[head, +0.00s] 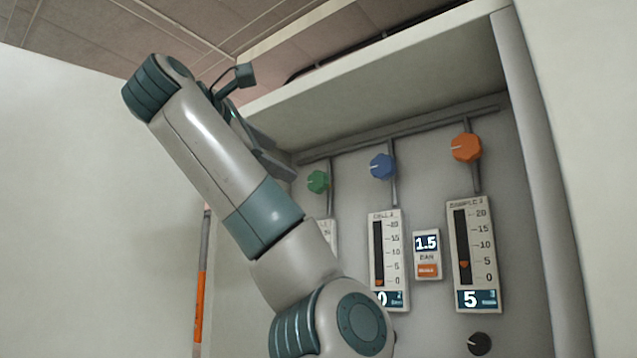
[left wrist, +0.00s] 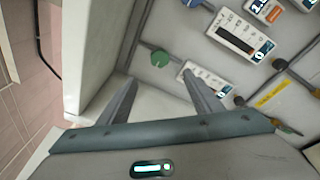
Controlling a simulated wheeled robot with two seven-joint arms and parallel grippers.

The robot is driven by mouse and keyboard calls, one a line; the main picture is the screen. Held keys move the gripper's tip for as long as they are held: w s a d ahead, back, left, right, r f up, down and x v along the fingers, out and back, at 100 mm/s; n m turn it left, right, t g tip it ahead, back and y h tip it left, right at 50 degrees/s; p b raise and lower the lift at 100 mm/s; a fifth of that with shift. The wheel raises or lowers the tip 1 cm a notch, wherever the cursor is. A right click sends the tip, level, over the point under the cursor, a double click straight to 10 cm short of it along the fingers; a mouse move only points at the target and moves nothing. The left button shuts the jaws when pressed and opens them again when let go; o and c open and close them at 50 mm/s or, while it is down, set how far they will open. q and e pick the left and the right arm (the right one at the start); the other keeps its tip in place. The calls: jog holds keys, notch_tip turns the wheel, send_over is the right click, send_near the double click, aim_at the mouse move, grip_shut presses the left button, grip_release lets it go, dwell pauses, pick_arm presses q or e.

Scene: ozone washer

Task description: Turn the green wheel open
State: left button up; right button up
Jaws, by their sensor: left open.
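The green wheel (head: 318,181) is a small knob on a pipe at the left of the back panel in the head view. It also shows in the left wrist view (left wrist: 160,58), ahead of my fingers and between their lines. My left gripper (left wrist: 160,90) is open and empty, with a gap between its fingertips and the green wheel. In the head view my left gripper (head: 277,155) is partly hidden behind my forearm, up and left of the wheel. My right gripper is in neither view.
A blue knob (head: 383,166) and an orange knob (head: 466,148) sit right of the green wheel. Gauges hang below them, with a 1.5 bar display (head: 427,243) between two. The cabinet's top board (head: 390,75) overhangs the panel. A dark knob (head: 480,343) is low right.

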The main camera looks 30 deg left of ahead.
aim_at(316, 180)
pick_arm(q)
jog(key=w+p, duration=0.3)
jog(key=w, duration=0.2)
jog(key=w+a+p, duration=0.1)
jog(key=w+p, duration=0.3)
jog(key=w, duration=0.1)
jog(key=w+p, duration=0.4)
jog(key=w, duration=0.2)
jog(key=shift+a, duration=0.35)
jog(key=shift+w+p, duration=0.35)
jog(key=shift+w, duration=0.4)
jog(key=shift+c, duration=0.7)
jog(key=shift+f, duration=0.1)
jog(key=c, duration=0.9)
